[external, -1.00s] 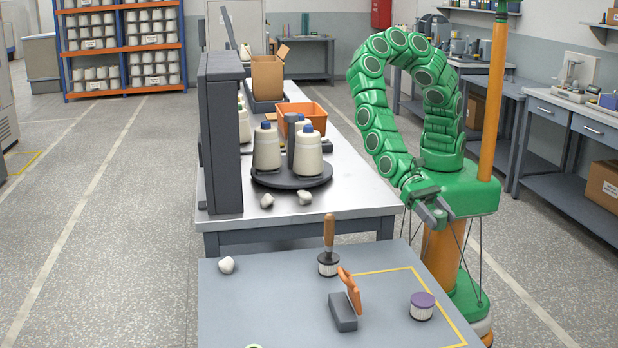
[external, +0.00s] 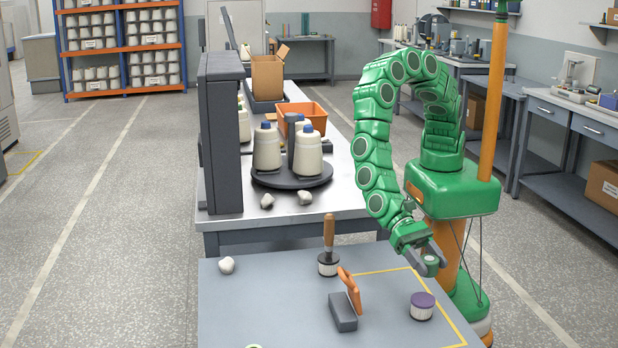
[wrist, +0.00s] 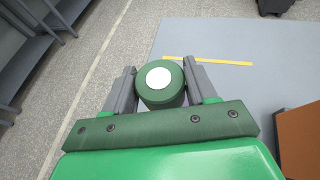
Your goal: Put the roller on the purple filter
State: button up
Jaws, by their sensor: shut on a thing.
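The roller (wrist: 159,84) is a short dark green cylinder with a white round top. My gripper (wrist: 157,88) is shut on it, one grey finger at each side. In the external view my gripper (external: 432,265) holds the roller (external: 431,257) in the air near the right edge of the front table. The purple filter (external: 422,306) stands upright on that table, a white ribbed cylinder with a purple top. It is below my gripper in the picture, apart from the roller.
The front table (external: 260,310) also bears a dark-topped white filter with a wooden handle (external: 329,232) rising at it, a dark grey block (external: 342,312), an orange clip-like thing (external: 350,290) and a white lump (external: 227,265). A yellow line (external: 450,318) runs around the purple filter.

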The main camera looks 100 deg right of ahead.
aim_at(427, 277)
jog(key=shift+w+a+f, duration=0.3)
jog(key=shift+a+f, duration=0.2)
jog(key=shift+f, duration=0.25)
jog(key=shift+w+a+f, duration=0.3)
jog(key=shift+a+f, duration=0.2)
jog(key=shift+f, duration=1.75)
jog(key=o, duration=1.1)
jog(key=shift+r, duration=0.1)
jog(key=v, duration=1.2)
